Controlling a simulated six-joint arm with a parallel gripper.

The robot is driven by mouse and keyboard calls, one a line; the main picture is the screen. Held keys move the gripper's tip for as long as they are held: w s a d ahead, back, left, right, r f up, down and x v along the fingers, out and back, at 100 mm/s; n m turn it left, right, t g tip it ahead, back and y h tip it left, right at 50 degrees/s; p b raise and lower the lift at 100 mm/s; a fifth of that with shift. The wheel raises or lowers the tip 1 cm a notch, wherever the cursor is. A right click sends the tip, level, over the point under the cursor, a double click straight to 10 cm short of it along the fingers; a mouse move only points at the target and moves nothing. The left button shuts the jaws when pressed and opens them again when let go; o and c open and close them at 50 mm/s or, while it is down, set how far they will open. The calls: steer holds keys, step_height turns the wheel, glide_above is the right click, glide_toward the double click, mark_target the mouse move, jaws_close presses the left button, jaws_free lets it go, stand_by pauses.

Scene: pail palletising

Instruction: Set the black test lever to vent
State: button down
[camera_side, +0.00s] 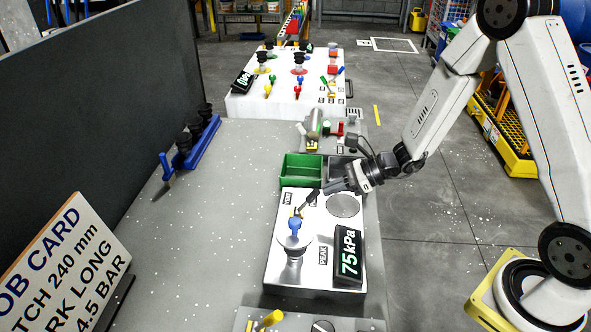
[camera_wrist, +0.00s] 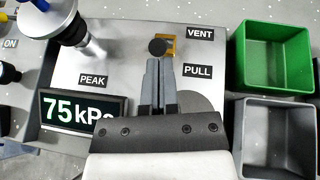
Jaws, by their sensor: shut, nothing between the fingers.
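The black test lever (camera_wrist: 158,47) shows its round knob in the wrist view, over a brass-coloured plate (camera_wrist: 173,44). The VENT label (camera_wrist: 200,34) and the PULL label (camera_wrist: 198,71) are to its right. The knob's height in the picture is between the two labels; I cannot tell its exact setting. My gripper (camera_wrist: 159,63) is shut and empty, its fingertips right at the knob; touching or just apart is unclear. In the side view my gripper (camera_side: 328,187) reaches in from the right, close to the lever (camera_side: 311,199).
The white panel (camera_side: 274,262) also carries a display (camera_side: 347,254) reading 75 kPa, a blue-topped fitting (camera_side: 295,225) and a round grey disc (camera_side: 343,205). A green bin (camera_wrist: 272,55) and a grey bin (camera_wrist: 272,135) adjoin it. Open bench (camera_side: 215,230) lies left.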

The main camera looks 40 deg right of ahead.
steer(key=shift+w+a+r+h, duration=0.2)
steer(key=shift+w+r+h, duration=0.05)
steer(key=shift+r+h, duration=0.05)
steer(key=shift+w+a+r+m+g+h, duration=0.15)
steer(key=shift+w+a+r+g+h, duration=0.5)
steer(key=shift+w+a+g+h, duration=0.4)
steer(key=shift+w+a+r+m+g+h, duration=0.15)
steer(key=shift+w+a+r+g+h, duration=0.55)
steer(key=shift+g+h, duration=0.45)
steer(key=shift+w+a+f+g+h, duration=0.2)
steer(key=shift+w+a+g+h, duration=0.3)
steer(key=shift+w+a, duration=0.55)
steer(key=shift+w+a+f+g+h, duration=0.15)
steer(key=shift+w+a+g+h, duration=0.35)
steer(key=shift+w+a, duration=0.55)
steer(key=shift+d+r, duration=0.1)
